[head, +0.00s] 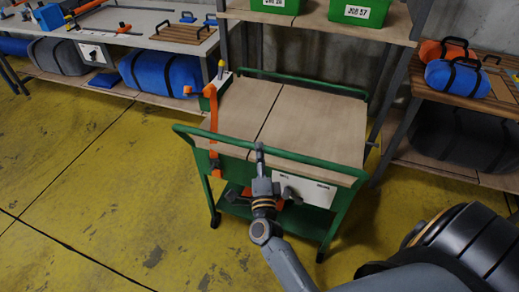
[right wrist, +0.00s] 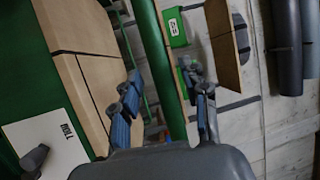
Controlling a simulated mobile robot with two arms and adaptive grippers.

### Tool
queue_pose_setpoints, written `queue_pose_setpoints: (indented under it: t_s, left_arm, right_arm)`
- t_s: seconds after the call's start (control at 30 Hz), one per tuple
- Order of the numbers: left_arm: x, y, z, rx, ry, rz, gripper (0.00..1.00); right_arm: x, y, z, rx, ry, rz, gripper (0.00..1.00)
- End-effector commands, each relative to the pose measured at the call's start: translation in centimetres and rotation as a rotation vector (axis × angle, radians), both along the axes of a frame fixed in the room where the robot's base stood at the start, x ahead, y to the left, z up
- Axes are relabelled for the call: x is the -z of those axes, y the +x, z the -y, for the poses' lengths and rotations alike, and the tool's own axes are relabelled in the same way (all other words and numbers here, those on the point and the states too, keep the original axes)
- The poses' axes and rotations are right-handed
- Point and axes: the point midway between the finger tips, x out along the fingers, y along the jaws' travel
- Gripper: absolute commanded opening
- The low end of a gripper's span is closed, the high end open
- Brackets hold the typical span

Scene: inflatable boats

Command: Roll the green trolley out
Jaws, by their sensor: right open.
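The green trolley (head: 345,203) stands on the yellow floor under the shelves, with a wooden two-panel top and a white drawer front (head: 307,190) with a dark knob. Its green push bar (head: 315,160) runs along the near side. My right gripper (head: 260,150) is at the middle of this bar. In the right wrist view my right gripper (right wrist: 164,105) is open, with one finger on each side of the green bar (right wrist: 158,60); I cannot tell whether either finger touches it. My left gripper is out of view.
An orange bar-like tool (head: 213,122) hangs at the trolley's left side. A workbench (head: 150,30) with a blue roll (head: 160,73) below stands at the back left. A shelf with green bins (head: 358,12) stands behind, and another bench at right. The floor at left and front is clear.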

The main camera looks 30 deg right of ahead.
Motion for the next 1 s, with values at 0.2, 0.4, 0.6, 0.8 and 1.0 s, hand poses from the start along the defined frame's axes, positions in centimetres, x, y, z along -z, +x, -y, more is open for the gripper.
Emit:
queue_pose_setpoints:
  t_s: [0.2,0.4,0.6,0.8,1.0]
  left_arm:
    - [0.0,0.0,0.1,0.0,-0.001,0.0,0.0]
    - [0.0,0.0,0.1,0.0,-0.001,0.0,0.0]
    - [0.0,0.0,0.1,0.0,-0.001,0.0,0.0]
    - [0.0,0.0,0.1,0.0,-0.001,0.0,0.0]
    - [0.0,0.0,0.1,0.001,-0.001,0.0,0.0]
  right_arm:
    - [0.7,-3.3,-1.7,-0.001,0.0,-0.002,0.45]
    - [0.9,-4.5,-2.3,-0.001,0.0,0.0,0.45]
    - [0.9,-4.5,-2.4,-0.001,0.0,0.0,0.45]
    - [0.9,-4.5,-2.4,-0.001,0.0,0.0,0.45]
    - [2.5,-4.3,-3.2,-0.032,-0.034,-0.051,0.45]
